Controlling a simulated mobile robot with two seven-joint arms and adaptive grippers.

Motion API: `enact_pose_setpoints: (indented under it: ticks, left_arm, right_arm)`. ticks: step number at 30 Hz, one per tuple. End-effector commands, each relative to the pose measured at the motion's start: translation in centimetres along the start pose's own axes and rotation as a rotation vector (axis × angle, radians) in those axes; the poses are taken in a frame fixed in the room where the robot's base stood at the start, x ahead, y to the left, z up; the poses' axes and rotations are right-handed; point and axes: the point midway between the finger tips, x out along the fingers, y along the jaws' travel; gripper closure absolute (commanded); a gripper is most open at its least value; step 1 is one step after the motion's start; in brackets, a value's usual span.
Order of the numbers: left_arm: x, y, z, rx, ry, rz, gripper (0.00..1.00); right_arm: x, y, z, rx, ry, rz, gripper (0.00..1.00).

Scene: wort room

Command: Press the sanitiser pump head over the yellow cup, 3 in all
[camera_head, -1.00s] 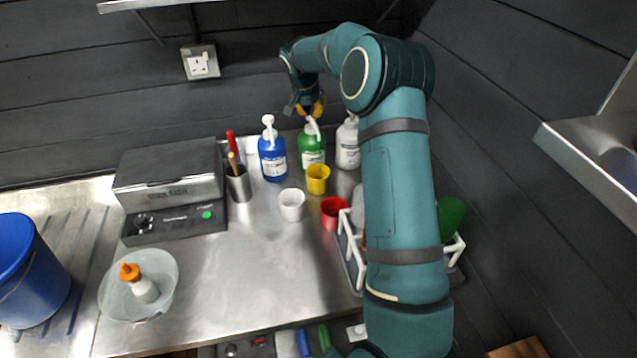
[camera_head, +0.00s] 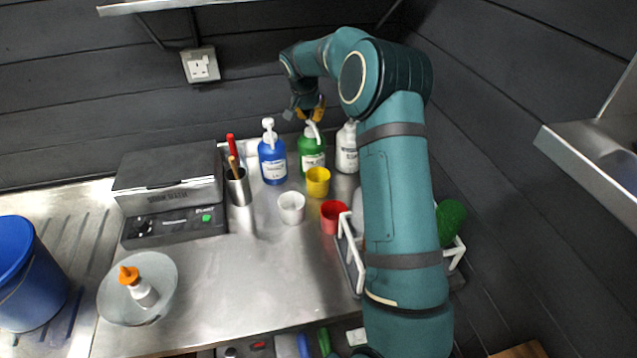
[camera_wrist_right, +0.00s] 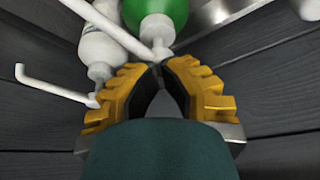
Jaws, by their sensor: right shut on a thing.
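The green pump bottle (camera_head: 312,152) stands upright at the back of the steel worktop, with a white pump head (camera_head: 314,131). It shows in the right wrist view as a green body (camera_wrist_right: 160,12) with the white pump head (camera_wrist_right: 157,35). The yellow cup (camera_head: 317,182) stands upright just in front of it. My right gripper (camera_head: 311,115) is at the top of this pump. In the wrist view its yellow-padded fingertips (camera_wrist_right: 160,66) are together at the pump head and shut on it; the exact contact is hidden. My left gripper is out of view.
A blue pump bottle (camera_head: 272,158) and a white one (camera_head: 347,148) stand either side. A white cup (camera_head: 291,207) and a red cup (camera_head: 332,216) are in front, near a white rack (camera_head: 352,252). A utensil pot (camera_head: 239,188) stands left. The front-middle worktop is clear.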

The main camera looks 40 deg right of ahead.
Motion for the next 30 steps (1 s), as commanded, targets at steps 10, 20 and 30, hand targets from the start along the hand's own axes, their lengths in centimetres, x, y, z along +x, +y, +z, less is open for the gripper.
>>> enact_pose_setpoints:
  ticks: [10,20,30]
  left_arm:
    - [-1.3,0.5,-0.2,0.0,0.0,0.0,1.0]
    - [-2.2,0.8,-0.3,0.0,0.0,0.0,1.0]
    - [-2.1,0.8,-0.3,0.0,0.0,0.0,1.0]
  right_arm:
    - [-1.9,0.0,-0.8,0.0,0.001,-0.001,1.0]
    - [-3.3,0.0,-1.4,0.0,0.001,-0.001,1.0]
    - [-3.3,0.0,-1.4,0.0,0.002,-0.001,1.0]
